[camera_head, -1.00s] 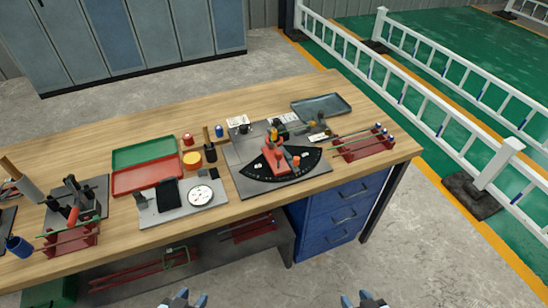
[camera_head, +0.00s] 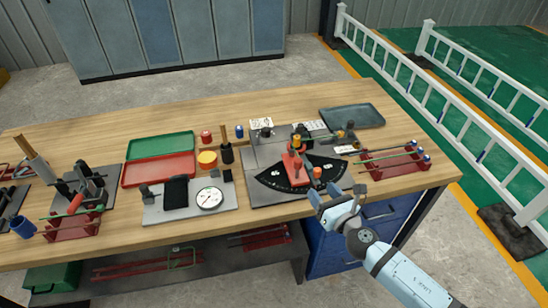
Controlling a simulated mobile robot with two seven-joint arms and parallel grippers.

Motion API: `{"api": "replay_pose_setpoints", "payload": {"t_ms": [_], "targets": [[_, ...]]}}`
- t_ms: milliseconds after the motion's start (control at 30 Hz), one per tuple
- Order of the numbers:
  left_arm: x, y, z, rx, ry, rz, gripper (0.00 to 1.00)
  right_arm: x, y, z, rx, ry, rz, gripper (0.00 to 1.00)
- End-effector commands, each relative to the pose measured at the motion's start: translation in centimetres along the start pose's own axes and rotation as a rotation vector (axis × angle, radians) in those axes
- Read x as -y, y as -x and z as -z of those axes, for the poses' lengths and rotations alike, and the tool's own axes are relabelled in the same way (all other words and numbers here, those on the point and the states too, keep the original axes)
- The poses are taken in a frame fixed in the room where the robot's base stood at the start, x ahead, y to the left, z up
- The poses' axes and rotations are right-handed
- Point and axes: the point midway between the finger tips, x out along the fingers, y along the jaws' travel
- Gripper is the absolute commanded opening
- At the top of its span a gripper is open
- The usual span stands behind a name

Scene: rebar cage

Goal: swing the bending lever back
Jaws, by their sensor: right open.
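The bending lever (camera_head: 294,167) is red and sits on a black, marked fan-shaped dial (camera_head: 270,180) on the grey bender plate (camera_head: 246,191). An orange knob (camera_head: 317,172) stands at the lever's right side. A yellow-and-black post (camera_head: 297,143) stands at its far end. My right gripper (camera_head: 337,194) is open and empty near the table's front edge, in front and to the right of the knob, apart from the lever. My left gripper is out of view.
A red rack (camera_head: 392,163) with bars stands just right of the bender. A dark tray (camera_head: 352,117) lies behind it. A grey plate with a round gauge (camera_head: 209,198) lies to the left. Red (camera_head: 158,170) and green (camera_head: 160,145) trays are farther left.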

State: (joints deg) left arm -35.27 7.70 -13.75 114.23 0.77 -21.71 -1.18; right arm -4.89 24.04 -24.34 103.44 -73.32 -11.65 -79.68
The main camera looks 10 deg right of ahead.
Motion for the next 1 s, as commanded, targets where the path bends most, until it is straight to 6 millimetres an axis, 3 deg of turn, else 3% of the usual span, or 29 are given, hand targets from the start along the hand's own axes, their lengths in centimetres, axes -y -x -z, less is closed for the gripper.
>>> {"api": "replay_pose_setpoints", "payload": {"t_ms": [100,267,700,1000], "targets": [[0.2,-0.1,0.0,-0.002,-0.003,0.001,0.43,0.2,-0.8,-0.3,0.014,0.117,-0.013,0.54],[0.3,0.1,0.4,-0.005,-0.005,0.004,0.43,0.2,-2.3,-0.6,0.017,0.132,-0.013,0.54],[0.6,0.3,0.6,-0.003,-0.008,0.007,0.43,0.0,-11.2,-0.6,0.017,0.126,-0.012,0.54],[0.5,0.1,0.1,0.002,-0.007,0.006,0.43,0.0,-14.2,-0.6,0.016,0.126,-0.013,0.54]]}}
